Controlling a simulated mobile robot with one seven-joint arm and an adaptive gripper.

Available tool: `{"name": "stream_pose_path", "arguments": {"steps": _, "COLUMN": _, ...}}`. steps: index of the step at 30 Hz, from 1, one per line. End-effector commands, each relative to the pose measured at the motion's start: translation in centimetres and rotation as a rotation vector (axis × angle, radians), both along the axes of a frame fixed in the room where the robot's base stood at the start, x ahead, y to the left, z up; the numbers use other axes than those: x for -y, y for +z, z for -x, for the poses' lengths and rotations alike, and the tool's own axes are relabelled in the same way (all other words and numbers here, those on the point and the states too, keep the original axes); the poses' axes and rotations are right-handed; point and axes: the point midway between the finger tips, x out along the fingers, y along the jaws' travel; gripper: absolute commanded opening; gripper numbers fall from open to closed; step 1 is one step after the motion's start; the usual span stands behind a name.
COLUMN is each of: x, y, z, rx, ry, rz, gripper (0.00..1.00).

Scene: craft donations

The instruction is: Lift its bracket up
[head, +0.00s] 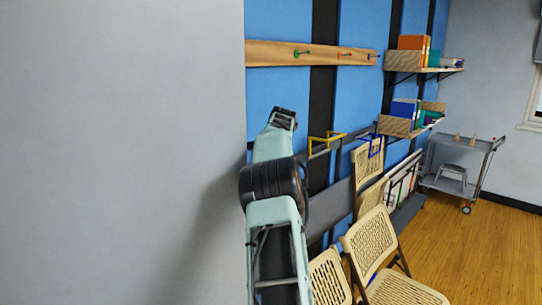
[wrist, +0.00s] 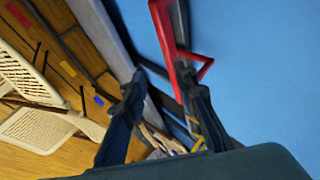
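A red bracket (wrist: 166,35) shows in the wrist view against the blue wall, beside the right fingertip of my gripper (wrist: 162,76). The two dark fingers stand apart with nothing clearly held between them. Whether the right finger touches the red bracket I cannot tell. A yellow bracket (wrist: 195,132) lies beyond, partly hidden by the right finger. In the head view the yellow bracket (head: 325,139) and a blue bracket (head: 370,140) stand out from the wall rail (head: 336,197). The red bracket is not visible there, and my arm covers the rail's near part.
Folding chairs (head: 372,240) stand on the wood floor, with another chair hung near the blue bracket. A peg board (head: 270,54) and loaded shelves (head: 403,60) are above. A grey trolley (head: 455,187) stands at the back right. A grey wall (head: 120,150) fills the left.

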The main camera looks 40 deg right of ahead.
Motion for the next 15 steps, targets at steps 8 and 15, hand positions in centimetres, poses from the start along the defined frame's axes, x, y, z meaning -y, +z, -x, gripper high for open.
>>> {"name": "stream_pose_path", "arguments": {"steps": 8, "x": -1.5, "y": 3.2, "z": 2.5, "rx": 0.002, "ry": 0.001, "rz": 0.001, "gripper": 0.27}}
{"name": "stream_pose_path", "arguments": {"steps": 15, "x": -2.1, "y": 4.5, "z": 3.7, "rx": 0.001, "ry": 0.002, "rz": 0.000, "gripper": 0.27}}
